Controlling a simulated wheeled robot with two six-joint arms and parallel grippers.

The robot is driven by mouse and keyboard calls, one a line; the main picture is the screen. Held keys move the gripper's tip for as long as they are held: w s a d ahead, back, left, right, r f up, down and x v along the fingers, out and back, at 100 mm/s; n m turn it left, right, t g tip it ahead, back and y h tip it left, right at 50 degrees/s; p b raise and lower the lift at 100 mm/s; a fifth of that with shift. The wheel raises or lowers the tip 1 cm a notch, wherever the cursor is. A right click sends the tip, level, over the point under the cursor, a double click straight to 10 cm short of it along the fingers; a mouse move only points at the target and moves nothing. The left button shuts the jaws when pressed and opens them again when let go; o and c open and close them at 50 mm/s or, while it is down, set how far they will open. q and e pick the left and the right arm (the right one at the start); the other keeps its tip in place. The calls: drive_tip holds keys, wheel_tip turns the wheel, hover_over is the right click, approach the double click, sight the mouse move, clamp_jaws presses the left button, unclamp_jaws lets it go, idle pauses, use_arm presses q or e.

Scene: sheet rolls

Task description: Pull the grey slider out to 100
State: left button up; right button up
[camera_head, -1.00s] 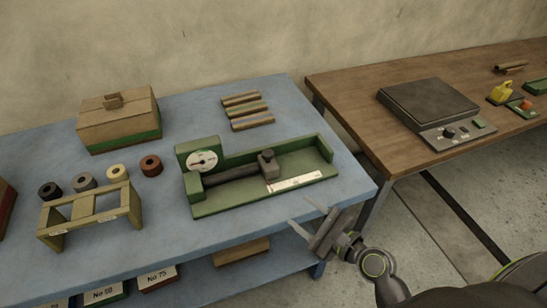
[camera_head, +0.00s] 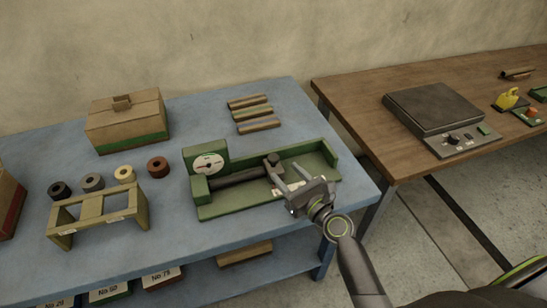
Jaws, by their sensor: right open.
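The grey slider (camera_head: 272,161) sits on the green measuring fixture (camera_head: 235,207), at the right end of a dark roll (camera_head: 237,179). A round white dial (camera_head: 208,163) stands at the fixture's left end. The white scale strip along the fixture's front is mostly hidden behind my right gripper. My right gripper (camera_head: 279,179) is open, with its fingers pointing up and left at the slider. Its fingertips are over the fixture close to the slider; I cannot tell whether they touch it. My left gripper is not in view.
A wooden rack (camera_head: 98,214) and several small rings stand left of the fixture. A cardboard box (camera_head: 127,121) and several rolls (camera_head: 253,113) lie behind. A brown table (camera_head: 350,92) with a scale (camera_head: 434,112) stands right, past a gap. The blue table's (camera_head: 180,236) front strip is clear.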

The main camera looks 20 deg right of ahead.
sight(278, 163)
drive_tip(key=x, duration=0.7)
drive_tip(key=shift+w, duration=0.1)
clamp_jaws()
drive_tip(key=shift+d, duration=0.1)
